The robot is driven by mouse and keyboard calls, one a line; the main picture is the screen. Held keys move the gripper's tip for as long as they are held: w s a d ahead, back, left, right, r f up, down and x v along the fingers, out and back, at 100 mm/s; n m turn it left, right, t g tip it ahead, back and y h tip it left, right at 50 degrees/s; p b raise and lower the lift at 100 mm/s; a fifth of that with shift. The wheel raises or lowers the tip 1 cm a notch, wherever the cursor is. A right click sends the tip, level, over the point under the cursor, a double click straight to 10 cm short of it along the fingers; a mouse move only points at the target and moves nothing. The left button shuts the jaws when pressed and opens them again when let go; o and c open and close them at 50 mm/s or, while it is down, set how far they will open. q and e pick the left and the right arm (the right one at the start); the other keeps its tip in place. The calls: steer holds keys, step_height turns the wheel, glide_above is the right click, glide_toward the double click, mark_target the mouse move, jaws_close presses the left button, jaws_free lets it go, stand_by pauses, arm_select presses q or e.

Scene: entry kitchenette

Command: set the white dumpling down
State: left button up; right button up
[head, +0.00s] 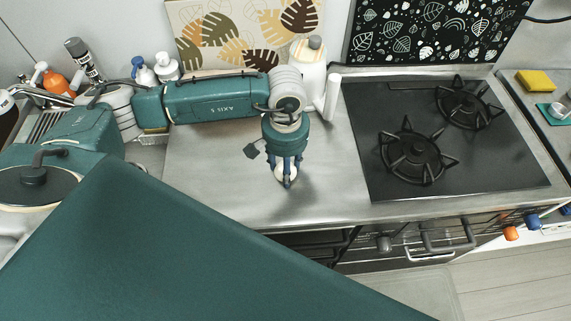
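My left gripper (287,177) points down over the steel counter (220,195), to the left of the stove. Its fingers are closed around a small white thing, the white dumpling (280,174), which shows only in part between them. I cannot tell whether the dumpling touches the counter or hangs just above it. My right gripper is not in view.
The black gas stove (370,170) lies to the right. A white bottle (310,75) stands behind my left gripper, near the leaf-patterned board (245,30). Several bottles stand at the back left.

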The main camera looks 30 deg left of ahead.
arm_select(q)
steer(key=shift+f+b, duration=0.15)
steer(key=shift+b, duration=0.2)
steer(key=o, duration=1.3)
